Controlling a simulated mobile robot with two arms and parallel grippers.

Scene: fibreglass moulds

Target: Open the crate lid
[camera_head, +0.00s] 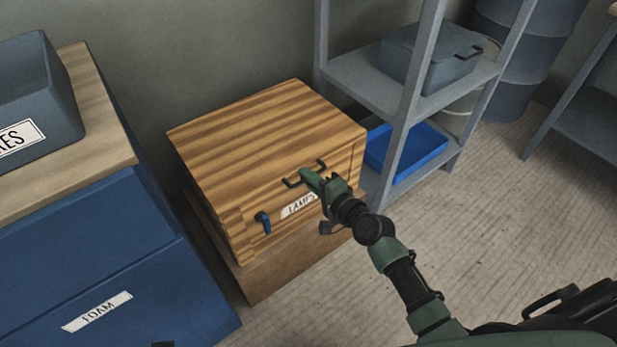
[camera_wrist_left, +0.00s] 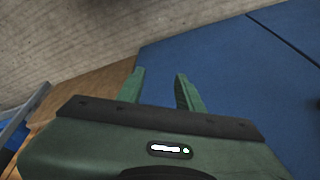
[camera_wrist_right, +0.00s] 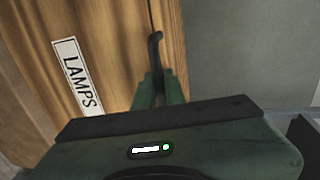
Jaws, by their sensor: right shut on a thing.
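The wooden crate (camera_head: 225,215) has a striped lid (camera_head: 265,115) lying flat on it, with no visible gap. A dark bar handle (camera_head: 291,183) sits at the lid's front edge. My right gripper (camera_head: 307,175) is at this handle. In the right wrist view, my right gripper (camera_wrist_right: 160,82) is shut on the dark handle (camera_wrist_right: 155,48). A blue latch (camera_head: 263,222) is on the crate's front, left of the LAMPS label (camera_head: 299,205). My left gripper (camera_wrist_left: 158,82) is open and empty; it shows only in the left wrist view, over a blue surface.
A blue cabinet (camera_head: 90,250) with a FOAM label stands left of the crate, with a grey bin (camera_head: 35,85) on top. A grey shelf (camera_head: 352,75) stands at right, holding a grey box (camera_head: 430,60) and a blue tray (camera_head: 420,145). The floor (camera_head: 490,220) at right is clear.

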